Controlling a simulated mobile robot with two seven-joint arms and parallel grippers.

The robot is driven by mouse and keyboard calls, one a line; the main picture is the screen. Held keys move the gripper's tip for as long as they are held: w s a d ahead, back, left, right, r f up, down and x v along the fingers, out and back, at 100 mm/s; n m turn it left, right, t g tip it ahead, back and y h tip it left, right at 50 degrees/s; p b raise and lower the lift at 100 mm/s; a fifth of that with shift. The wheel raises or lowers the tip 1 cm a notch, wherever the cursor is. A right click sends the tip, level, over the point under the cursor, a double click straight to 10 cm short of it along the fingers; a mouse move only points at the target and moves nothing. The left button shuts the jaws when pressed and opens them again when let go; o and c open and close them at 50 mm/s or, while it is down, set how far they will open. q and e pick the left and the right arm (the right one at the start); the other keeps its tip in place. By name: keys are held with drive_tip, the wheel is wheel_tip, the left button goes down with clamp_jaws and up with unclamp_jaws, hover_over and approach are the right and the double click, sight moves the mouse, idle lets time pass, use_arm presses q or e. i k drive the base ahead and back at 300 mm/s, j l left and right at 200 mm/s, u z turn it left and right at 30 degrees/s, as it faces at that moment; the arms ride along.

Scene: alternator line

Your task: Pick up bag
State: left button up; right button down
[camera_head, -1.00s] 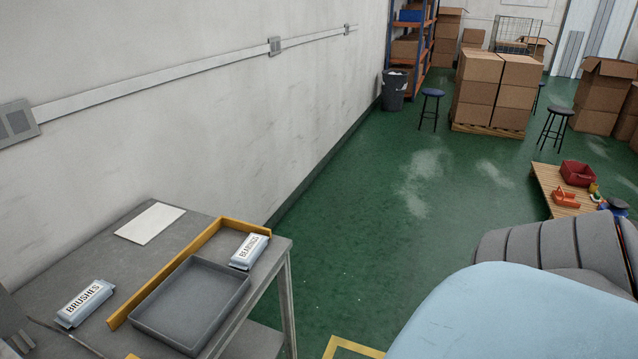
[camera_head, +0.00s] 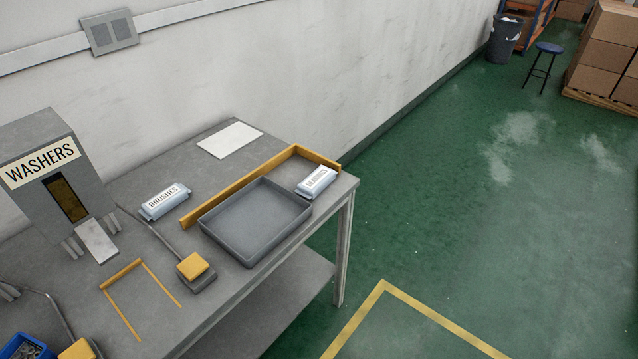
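Two small pale bags lie on the grey workbench (camera_head: 225,320). The bag marked BRUSHES (camera_head: 165,202) lies left of the yellow rail. The second bag (camera_head: 316,181) lies near the bench's far right corner, beside the grey tray and within the yellow rail; its label is too small to read clearly now, but read BEARINGS earlier. Neither of my grippers is in view.
An empty grey tray (camera_head: 256,219) sits on the bench by the yellow rail (camera_head: 240,185). A WASHERS dispenser (camera_head: 58,165), a yellow button box (camera_head: 195,268), a white sheet (camera_head: 230,139) and a blue bin (camera_head: 25,346) share the bench.

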sight(314, 183)
drive_tip(key=i+l+u, duration=0.1)
drive_tip(key=u, duration=0.75)
drive_tip(key=l+u, duration=0.35)
drive_tip(key=l, duration=0.2)
drive_tip(key=l+u, duration=0.3)
drive_tip(key=l, duration=0.25)
